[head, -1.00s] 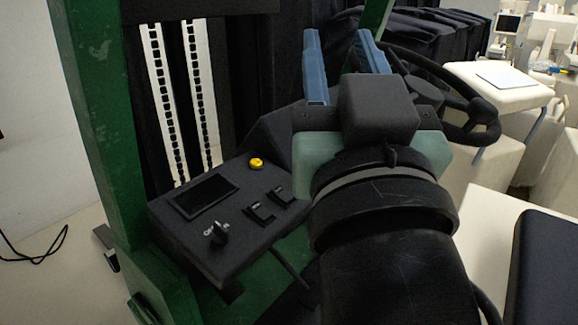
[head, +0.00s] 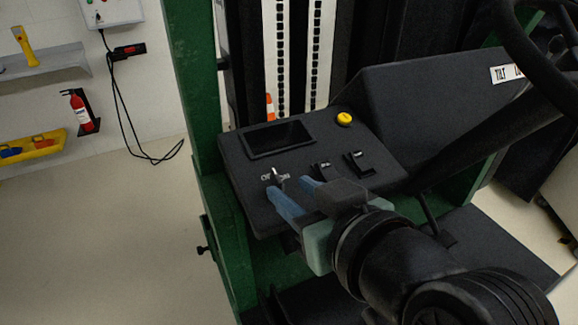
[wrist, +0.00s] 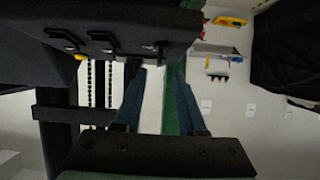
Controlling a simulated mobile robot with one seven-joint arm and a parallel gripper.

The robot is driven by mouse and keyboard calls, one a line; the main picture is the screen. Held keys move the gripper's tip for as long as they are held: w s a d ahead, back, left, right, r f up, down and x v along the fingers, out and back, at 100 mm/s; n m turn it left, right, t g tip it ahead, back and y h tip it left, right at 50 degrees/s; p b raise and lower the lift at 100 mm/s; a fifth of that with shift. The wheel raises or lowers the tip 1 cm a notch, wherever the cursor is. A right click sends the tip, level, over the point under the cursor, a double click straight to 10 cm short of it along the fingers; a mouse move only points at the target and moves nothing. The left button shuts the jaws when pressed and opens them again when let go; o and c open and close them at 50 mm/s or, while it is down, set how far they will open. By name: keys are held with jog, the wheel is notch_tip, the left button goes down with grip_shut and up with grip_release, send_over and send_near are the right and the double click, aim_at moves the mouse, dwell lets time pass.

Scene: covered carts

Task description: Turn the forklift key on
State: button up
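The forklift key (head: 275,176) is a small metal key in the lower left part of the black control panel (head: 250,178), with small white lettering beside it. The key also shows in the wrist view (wrist: 152,47), small and dark, just beyond the fingertips. My gripper (head: 289,187) has two blue fingers that stand apart with nothing between them. In the head view the fingertips are close to the key on its near side. Contact with the key cannot be made out. The key's turn position is too small to read.
The panel also carries a dark screen (head: 278,138), a yellow button (head: 344,119) and two black levers (head: 358,163). A green mast post (head: 190,80) stands left of the panel. The steering wheel (head: 535,60) is at the upper right. Open floor (head: 110,220) lies left.

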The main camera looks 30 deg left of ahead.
aim_at(279, 179)
jog(key=x, duration=0.7)
grip_shut()
